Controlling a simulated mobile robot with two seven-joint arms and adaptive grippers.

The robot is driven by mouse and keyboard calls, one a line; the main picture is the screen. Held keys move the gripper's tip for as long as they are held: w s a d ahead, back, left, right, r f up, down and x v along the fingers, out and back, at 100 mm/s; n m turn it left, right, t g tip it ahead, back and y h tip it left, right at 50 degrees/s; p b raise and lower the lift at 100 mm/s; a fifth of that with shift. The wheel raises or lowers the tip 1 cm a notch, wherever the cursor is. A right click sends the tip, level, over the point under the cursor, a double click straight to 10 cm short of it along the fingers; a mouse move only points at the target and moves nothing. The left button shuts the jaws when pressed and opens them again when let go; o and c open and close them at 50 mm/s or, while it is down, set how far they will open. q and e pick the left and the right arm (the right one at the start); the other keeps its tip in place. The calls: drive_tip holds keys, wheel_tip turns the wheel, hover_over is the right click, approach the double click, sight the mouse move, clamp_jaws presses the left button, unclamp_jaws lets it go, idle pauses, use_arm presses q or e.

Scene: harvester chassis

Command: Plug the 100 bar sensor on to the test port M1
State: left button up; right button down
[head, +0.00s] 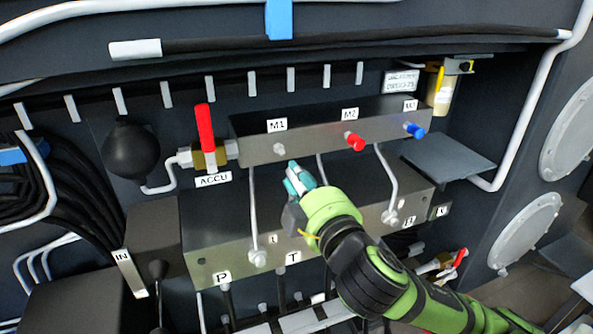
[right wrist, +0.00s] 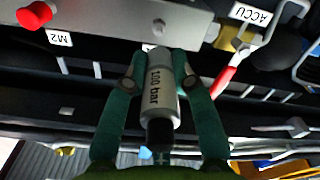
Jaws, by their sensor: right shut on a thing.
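The test port M1 (head: 279,149) is a small pale stub on the grey manifold, below the M1 label (head: 277,125). My right gripper (head: 297,175) is below and slightly right of the port in the head view. The sensor is mostly hidden in the head view. My left gripper is not in view.
A red cap (head: 355,142) at M2 and a blue cap (head: 414,130) at M3 are to the right. A red-handled valve (head: 206,130) is left of the manifold. Metal pipes (head: 253,210) run down to the lower block (head: 215,235).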

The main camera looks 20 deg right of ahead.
sight(282, 155)
drive_tip(key=shift+s+r, duration=0.1)
drive_tip(key=shift+s, duration=0.1)
drive_tip(key=shift+n+p, duration=0.4)
drive_tip(key=shift+p, duration=0.05)
drive_tip(key=shift+w, duration=0.4)
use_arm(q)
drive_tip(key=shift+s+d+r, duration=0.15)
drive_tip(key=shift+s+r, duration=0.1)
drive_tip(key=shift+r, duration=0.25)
use_arm(e)
drive_tip(key=shift+w, duration=2.15)
use_arm(q)
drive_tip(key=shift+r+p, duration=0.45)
drive_tip(key=shift+p, duration=0.05)
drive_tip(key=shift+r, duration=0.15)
use_arm(e)
drive_tip(key=shift+w+a, duration=0.1)
drive_tip(key=shift+w, duration=1.15)
drive_tip(key=c, duration=0.9)
unclamp_jaws()
drive_tip(key=shift+c, duration=0.2)
